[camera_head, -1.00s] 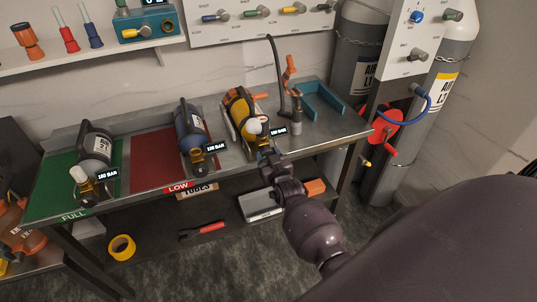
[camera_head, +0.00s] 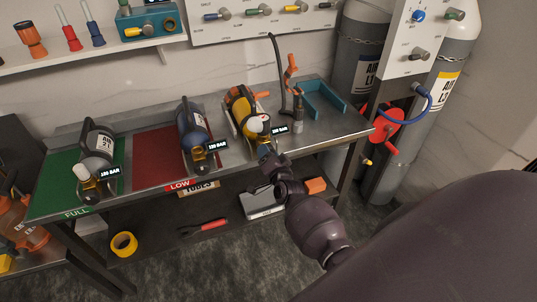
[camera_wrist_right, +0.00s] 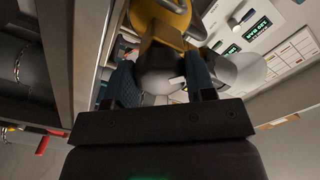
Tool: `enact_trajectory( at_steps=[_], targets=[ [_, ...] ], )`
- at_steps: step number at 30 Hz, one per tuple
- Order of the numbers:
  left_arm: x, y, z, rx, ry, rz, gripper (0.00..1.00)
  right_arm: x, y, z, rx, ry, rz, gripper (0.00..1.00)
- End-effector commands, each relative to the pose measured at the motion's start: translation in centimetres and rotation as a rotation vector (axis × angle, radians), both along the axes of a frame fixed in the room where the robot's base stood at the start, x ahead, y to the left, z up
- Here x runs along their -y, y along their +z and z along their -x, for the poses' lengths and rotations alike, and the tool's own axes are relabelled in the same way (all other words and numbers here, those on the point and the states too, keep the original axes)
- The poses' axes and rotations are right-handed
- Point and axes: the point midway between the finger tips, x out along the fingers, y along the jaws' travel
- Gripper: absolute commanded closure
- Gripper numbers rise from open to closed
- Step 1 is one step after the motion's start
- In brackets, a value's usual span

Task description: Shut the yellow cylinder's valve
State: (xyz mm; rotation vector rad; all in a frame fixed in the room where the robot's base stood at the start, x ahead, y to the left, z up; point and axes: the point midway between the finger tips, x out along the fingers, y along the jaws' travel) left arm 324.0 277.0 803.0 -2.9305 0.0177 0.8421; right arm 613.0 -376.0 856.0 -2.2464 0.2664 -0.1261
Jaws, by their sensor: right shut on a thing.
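The yellow cylinder (camera_head: 239,101) lies in a cradle on the bench, its valve end towards the front edge. A white rounded part (camera_head: 256,124) shows at that end, above my right gripper (camera_head: 266,153). In the right wrist view, the yellow cylinder (camera_wrist_right: 168,14) is at the top. The blue fingers of my right gripper (camera_wrist_right: 161,82) are shut on a grey rounded valve knob (camera_wrist_right: 158,64) below it. A pale rounded part (camera_wrist_right: 242,72) shows beside the right finger. The knob's turn position cannot be told. My left gripper is not in view.
Tall gas cylinders (camera_head: 442,92) stand at right.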

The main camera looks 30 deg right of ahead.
Motion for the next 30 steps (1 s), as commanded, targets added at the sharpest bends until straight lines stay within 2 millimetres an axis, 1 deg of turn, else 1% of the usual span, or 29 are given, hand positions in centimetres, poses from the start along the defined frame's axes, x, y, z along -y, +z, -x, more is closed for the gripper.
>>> enact_trajectory(
  at_steps=[18, 24, 30],
  targets=[
    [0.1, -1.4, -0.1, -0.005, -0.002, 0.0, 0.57, -0.1, -0.1, 0.0, 0.133, 0.0, -0.558, 0.74],
    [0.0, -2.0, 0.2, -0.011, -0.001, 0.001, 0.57, -0.1, 0.0, 0.0, 0.167, 0.0, -0.705, 0.74],
    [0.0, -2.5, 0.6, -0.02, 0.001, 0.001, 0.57, -0.1, 0.1, 0.0, 0.192, 0.001, -0.805, 0.74]
  ],
)
